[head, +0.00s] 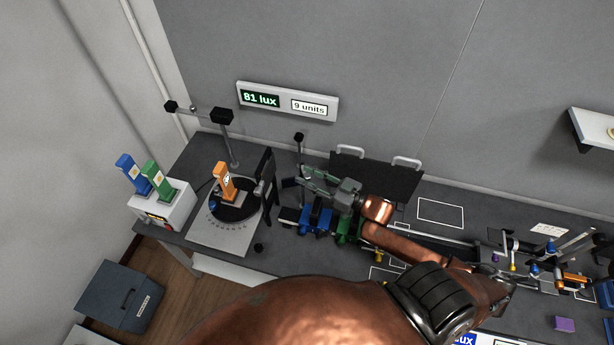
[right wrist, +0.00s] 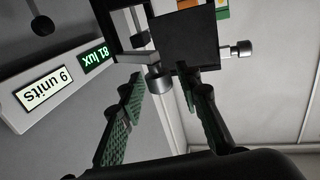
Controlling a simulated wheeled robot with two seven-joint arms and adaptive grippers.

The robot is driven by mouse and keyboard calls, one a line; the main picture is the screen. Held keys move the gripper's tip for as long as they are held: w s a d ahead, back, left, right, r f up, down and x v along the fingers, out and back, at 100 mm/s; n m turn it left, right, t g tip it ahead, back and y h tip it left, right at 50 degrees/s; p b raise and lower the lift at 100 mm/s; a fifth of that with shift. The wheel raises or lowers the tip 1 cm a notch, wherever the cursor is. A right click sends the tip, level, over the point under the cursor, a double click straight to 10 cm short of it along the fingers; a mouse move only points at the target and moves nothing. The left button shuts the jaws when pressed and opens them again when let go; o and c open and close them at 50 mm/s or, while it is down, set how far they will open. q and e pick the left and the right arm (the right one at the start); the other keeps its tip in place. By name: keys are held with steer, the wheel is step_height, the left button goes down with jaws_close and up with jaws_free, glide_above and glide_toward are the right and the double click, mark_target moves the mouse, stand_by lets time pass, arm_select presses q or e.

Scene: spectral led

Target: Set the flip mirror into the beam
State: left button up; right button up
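A black upright panel (head: 267,172) with a small silver knob stands just right of the round turntable in the head view; it may be the flip mirror, but I cannot tell for sure. In the right wrist view the dark panel (right wrist: 184,40) fills the upper middle, with a silver knob (right wrist: 160,82) in line with the gap between my fingers. My right gripper (head: 308,180) is right of the panel in the head view, its green-padded fingers spread and empty. It also shows open in the right wrist view (right wrist: 160,85). My left gripper is out of view.
An orange piece (head: 224,180) stands on the turntable (head: 236,206). Blue and green pieces stand in a white box (head: 166,210) at left. A display (head: 287,101) reads 81 lux and 9 units. Blue and green mounts (head: 316,220) sit below my right gripper.

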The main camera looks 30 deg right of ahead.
steer(key=shift+o, duration=0.4)
steer(key=shift+w, duration=0.1)
step_height(320, 180, up, 10)
stand_by(0.3)
